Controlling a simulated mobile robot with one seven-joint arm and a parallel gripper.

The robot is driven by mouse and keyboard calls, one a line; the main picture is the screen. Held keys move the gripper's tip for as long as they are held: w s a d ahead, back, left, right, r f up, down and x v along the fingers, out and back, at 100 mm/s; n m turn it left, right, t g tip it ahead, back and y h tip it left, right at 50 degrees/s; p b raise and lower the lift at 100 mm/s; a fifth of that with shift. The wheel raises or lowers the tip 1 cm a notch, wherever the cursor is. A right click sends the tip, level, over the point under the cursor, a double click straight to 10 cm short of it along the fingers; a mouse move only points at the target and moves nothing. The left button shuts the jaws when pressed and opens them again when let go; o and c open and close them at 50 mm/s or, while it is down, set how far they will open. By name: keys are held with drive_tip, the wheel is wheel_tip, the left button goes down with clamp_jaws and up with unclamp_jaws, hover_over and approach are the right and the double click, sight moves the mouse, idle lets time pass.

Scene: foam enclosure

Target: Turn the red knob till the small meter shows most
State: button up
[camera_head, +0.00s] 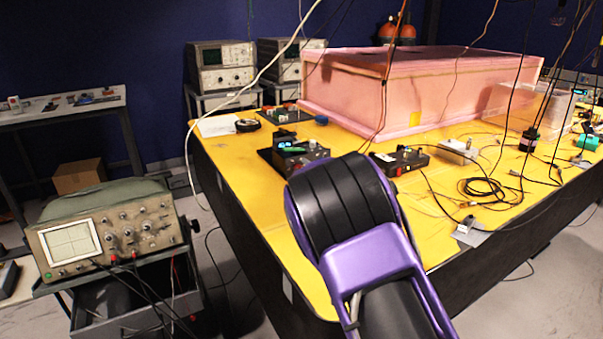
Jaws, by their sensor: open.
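A small black box (300,155) with a green part and small knobs on its front stands on the yellow table, just behind my arm. A second low black box (399,160) with a red spot at its front left lies to its right. I cannot tell whether that spot is the red knob. No small meter with a readable needle or value can be made out. My purple and black arm reaches up over the table's front edge. My gripper is not visible; the arm's thick end may hide it, along with part of the table.
A pink foam enclosure (420,88) fills the table's back. Cables and a silver box (458,150) lie on the yellow table (232,168) to the right; black cables hang above. An oscilloscope (108,232) stands on a cart at left. The table's left strip is mostly clear.

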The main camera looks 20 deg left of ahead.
drive_tip(key=shift+s, duration=0.1)
drive_tip(key=v, duration=1.7)
drive_tip(key=shift+s, duration=0.15)
drive_tip(key=shift+p, duration=0.3)
